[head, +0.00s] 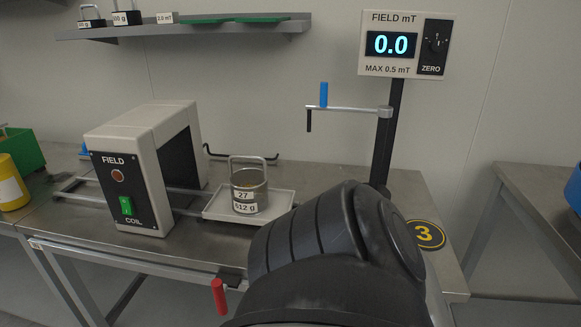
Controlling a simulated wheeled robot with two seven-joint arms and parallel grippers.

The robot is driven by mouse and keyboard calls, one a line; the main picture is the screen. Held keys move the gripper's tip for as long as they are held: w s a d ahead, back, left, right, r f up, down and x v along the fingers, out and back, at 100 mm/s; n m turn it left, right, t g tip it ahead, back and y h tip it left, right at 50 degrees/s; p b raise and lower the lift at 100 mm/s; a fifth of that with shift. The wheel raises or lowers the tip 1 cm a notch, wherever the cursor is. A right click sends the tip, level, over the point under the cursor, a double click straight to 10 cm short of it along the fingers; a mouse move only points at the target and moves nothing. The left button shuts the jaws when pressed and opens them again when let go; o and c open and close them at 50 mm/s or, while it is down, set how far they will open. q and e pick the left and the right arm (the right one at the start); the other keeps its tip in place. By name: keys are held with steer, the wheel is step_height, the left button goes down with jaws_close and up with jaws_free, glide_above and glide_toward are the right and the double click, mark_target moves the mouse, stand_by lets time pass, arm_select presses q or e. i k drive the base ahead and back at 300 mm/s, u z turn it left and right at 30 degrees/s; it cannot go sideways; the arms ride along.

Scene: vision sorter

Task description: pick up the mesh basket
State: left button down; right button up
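The mesh basket (248,190) appears to be the small round grey metal container with an upright loop handle (247,160). It bears white labels reading "27" and "612 g". It stands upright on a shallow light tray (281,205) just right of the coil box. A large dark link of my own arm fills the lower middle and covers the tray's front right part. Neither gripper is in view.
The white field coil box (137,170) with a green switch stands left of the tray, on the metal table (100,222). A post right of the tray carries a blue-handled crank (323,95) and a display (405,45) reading 0.0. A red handle (219,296) hangs at the front edge. A wall shelf (190,32) holds weights.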

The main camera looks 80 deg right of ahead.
mark_target(249, 188)
steer(key=k, duration=0.5)
steer(key=z, duration=1)
